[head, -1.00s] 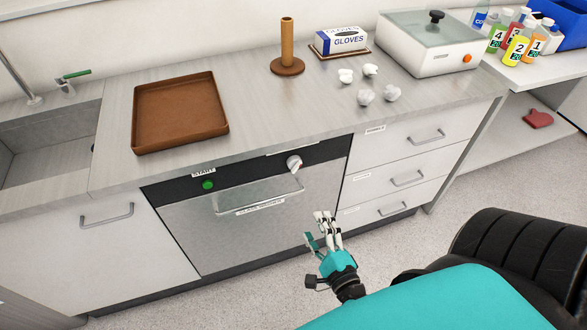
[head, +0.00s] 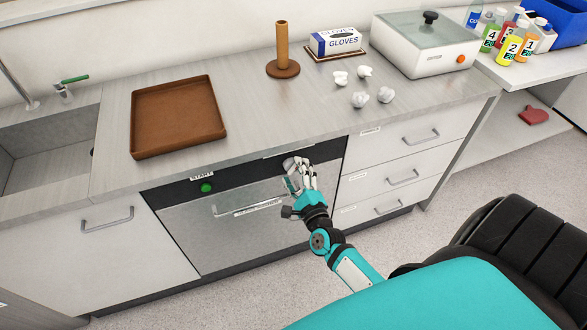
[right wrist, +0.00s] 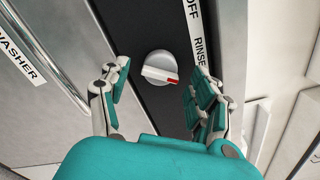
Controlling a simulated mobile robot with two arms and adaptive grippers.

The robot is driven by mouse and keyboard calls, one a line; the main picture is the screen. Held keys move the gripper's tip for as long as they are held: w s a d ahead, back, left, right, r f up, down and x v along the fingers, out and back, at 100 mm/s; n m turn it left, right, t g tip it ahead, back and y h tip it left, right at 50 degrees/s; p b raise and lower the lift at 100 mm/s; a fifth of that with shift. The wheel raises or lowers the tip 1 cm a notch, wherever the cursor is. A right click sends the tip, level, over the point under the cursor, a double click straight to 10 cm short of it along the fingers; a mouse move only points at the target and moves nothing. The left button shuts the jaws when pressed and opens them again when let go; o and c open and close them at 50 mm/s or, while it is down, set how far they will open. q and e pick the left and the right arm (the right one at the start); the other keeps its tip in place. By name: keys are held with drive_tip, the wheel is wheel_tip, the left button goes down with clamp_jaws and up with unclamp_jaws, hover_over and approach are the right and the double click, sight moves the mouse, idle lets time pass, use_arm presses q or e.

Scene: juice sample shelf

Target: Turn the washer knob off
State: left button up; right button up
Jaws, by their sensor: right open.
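The washer (head: 240,230) is a steel-fronted unit under the counter with a dark control panel. Its knob (right wrist: 160,66) is a round silver-grey dial with a raised white bar and a red tip. The red tip points right in the right wrist view, away from the OFF label (right wrist: 193,10) and toward a stretch of the label strip hidden by my fingers. My right gripper (head: 302,172) is at the panel, open, with its fingers on either side of the knob and apparent gaps between. In the head view the fingers partly cover the knob. My left gripper is out of view.
A green START button (head: 206,188) sits left on the panel. The washer door handle (head: 258,201) runs just below it. Drawers (head: 385,170) stand to the right. The counter above carries a brown tray (head: 178,148), a glove box (head: 335,41) and crumpled white pieces.

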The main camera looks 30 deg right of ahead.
drive_tip(key=shift+w+d, duration=0.2)
drive_tip(key=shift+w, duration=0.5)
drive_tip(key=c, duration=1.2)
drive_tip(key=shift+n, duration=0.4)
drive_tip(key=n+p, duration=0.2)
drive_tip(key=n, duration=0.4)
drive_tip(key=n+p, duration=0.1)
drive_tip(key=n, duration=0.2)
drive_tip(key=shift+n, duration=0.4)
drive_tip(key=shift+n+p, duration=0.35)
drive_tip(key=shift+n, duration=1.25)
drive_tip(key=shift+f+n, duration=0.1)
drive_tip(key=shift+n, duration=0.2)
